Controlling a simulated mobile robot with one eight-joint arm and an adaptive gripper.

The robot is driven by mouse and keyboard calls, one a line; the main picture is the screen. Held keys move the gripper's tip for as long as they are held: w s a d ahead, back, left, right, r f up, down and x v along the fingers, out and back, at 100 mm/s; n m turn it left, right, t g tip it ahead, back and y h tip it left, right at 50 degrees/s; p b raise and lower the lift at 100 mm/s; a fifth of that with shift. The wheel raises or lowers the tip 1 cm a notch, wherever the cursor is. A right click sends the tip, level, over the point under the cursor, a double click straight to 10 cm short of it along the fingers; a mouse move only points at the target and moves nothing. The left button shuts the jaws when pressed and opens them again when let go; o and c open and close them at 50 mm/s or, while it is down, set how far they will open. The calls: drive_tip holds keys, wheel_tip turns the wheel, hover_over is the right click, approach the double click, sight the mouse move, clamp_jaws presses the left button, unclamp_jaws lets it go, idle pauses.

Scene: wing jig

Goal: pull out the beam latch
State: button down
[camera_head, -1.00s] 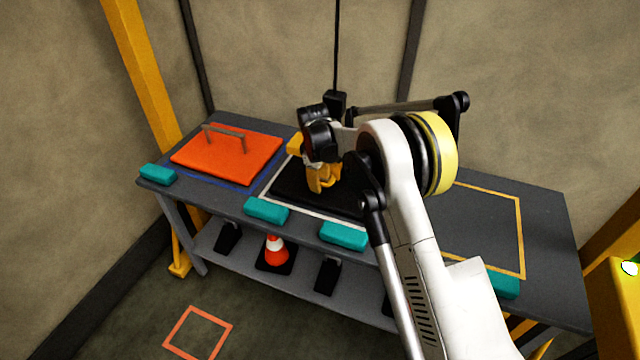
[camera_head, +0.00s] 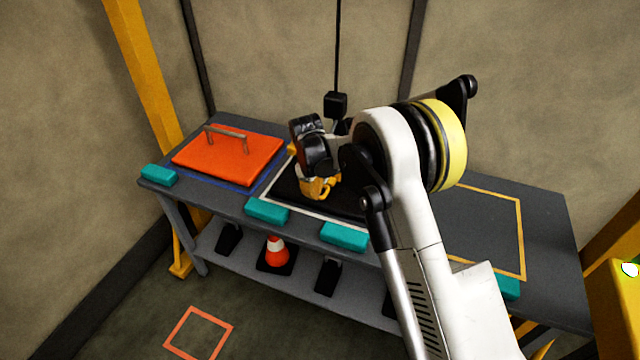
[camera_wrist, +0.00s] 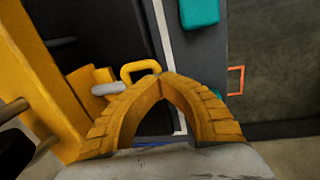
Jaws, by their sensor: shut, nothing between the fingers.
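The beam latch shows in the wrist view as a yellow loop handle (camera_wrist: 140,66) on a short grey pin (camera_wrist: 105,89). The pin runs left to small yellow blocks beside a large yellow beam (camera_wrist: 40,85). My gripper (camera_wrist: 166,76) has its yellow fingers shut with their tips together and nothing between them. The tips lie just right of the loop and meet its right end in the picture; I cannot tell whether they touch. In the head view my gripper (camera_head: 320,192) is above the black mat (camera_head: 345,203); the latch is hidden behind my wrist.
An orange plate with a handle (camera_head: 225,155) lies on the left of the grey workbench (camera_head: 375,265). Teal blocks (camera_head: 267,210) line its front edge. A black box (camera_head: 336,104) hangs on a cable behind my wrist. The yellow-outlined area (camera_head: 490,230) at right looks clear.

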drive_tip(key=shift+s+a, duration=0.25)
drive_tip(key=shift+s, duration=0.35)
drive_tip(key=shift+s+a, duration=0.2)
drive_tip(key=shift+s, duration=0.4)
drive_tip(key=c, duration=1.5)
unclamp_jaws()
drive_tip(key=shift+f, duration=0.15)
drive_tip(key=r, duration=0.4)
drive_tip(key=s+r, duration=0.1)
drive_tip(key=r, duration=0.7)
drive_tip(key=shift+s+a, duration=0.25)
drive_tip(key=shift+a, duration=0.1)
